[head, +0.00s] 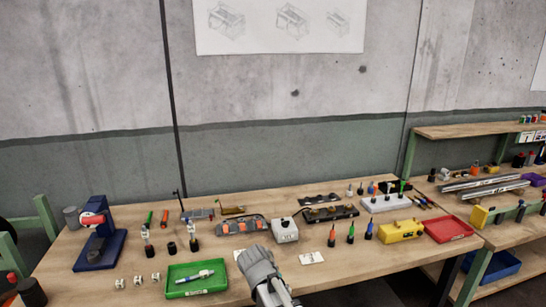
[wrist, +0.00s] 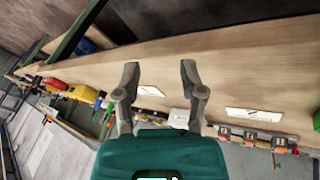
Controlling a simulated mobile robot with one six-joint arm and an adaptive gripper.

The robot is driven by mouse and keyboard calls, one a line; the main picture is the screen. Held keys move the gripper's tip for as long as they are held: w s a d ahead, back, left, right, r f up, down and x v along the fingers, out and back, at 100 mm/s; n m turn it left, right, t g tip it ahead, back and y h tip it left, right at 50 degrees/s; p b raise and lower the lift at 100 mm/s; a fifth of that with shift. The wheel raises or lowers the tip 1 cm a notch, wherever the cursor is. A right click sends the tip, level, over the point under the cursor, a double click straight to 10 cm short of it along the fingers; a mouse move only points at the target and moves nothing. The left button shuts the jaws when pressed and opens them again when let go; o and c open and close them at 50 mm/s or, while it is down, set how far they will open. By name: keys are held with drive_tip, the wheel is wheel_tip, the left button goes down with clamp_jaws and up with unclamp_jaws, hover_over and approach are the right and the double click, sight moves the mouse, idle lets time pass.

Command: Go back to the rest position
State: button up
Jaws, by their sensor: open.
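My gripper (wrist: 160,70) shows in the wrist view with its two grey fingers spread apart. Nothing is between the fingertips. They lie over the wooden table top (wrist: 225,60), and the gap to it cannot be told. Two white cards lie on the table, one close by the left finger (wrist: 149,91) and one to the right (wrist: 254,115). In the head view a grey part of my arm (head: 262,272) reaches in over the table's front edge; the fingers cannot be made out there.
A green tray (head: 196,290) holding a blue-and-white pen-like item lies left of my arm. A grey holder with orange parts (head: 241,226), a white box (head: 285,231), a yellow box (head: 401,231) and a red tray (head: 447,229) stand behind and right. A blue stand (head: 100,245) is far left.

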drive_tip(key=s+d+n+g+y, duration=0.1)
drive_tip(key=s+d+y, duration=0.1)
drive_tip(key=s+d, duration=0.2)
drive_tip(key=s+d+f+n+g+y, duration=0.1)
drive_tip(key=s+d, duration=0.3)
drive_tip(key=d, duration=0.7)
drive_tip(key=shift+s+g+y+p, duration=0.35)
drive_tip(key=shift+g+y+p, duration=0.15)
drive_tip(key=shift+y, duration=0.3)
